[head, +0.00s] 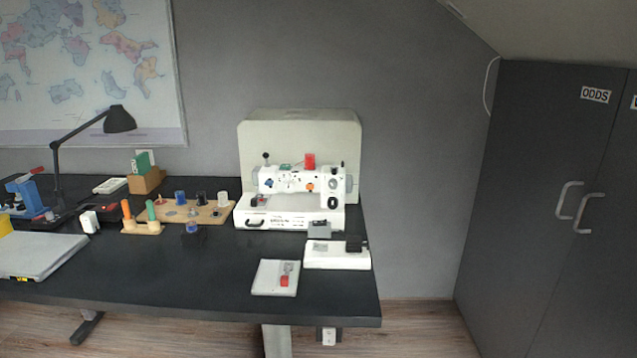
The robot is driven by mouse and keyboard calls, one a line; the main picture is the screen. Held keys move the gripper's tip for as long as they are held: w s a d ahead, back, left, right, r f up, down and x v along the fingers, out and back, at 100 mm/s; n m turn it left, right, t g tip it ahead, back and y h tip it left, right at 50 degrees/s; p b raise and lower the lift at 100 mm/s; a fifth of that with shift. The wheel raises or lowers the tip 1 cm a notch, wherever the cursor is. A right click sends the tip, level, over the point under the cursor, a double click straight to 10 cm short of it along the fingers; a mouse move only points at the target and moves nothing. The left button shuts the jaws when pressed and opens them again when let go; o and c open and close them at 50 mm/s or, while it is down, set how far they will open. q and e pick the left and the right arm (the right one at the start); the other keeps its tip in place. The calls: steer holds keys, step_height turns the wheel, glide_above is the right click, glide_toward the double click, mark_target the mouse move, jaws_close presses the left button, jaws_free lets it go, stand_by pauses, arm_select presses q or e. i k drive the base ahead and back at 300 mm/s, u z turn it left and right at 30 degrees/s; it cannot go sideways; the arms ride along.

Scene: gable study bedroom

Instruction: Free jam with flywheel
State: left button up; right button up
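A white sewing machine (290,216) stands on the dark table towards its right end, in front of a large beige cover or case (299,128). The flywheel seems to be the grey disc (349,183) at the right end of the machine's arm. A red piece (309,161) sits on top of the machine, with a small green thing beside it. The needle area is too small to tell whether thread is jammed there. Neither of my grippers is in view.
The dark table (180,275) has clear room at its front middle. A wooden board (205,214) with spools stands left of the machine. A white pedal-like block (337,256) and a white plate (275,278) lie in front. A black lamp (120,121) stands left; a dark cabinet (550,200) stands right.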

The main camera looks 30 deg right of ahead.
mark_target(349, 178)
steer(key=k, duration=1.3)
steer(key=z, duration=0.75)
steer(key=i, duration=1.25)
steer(key=u, duration=0.6)
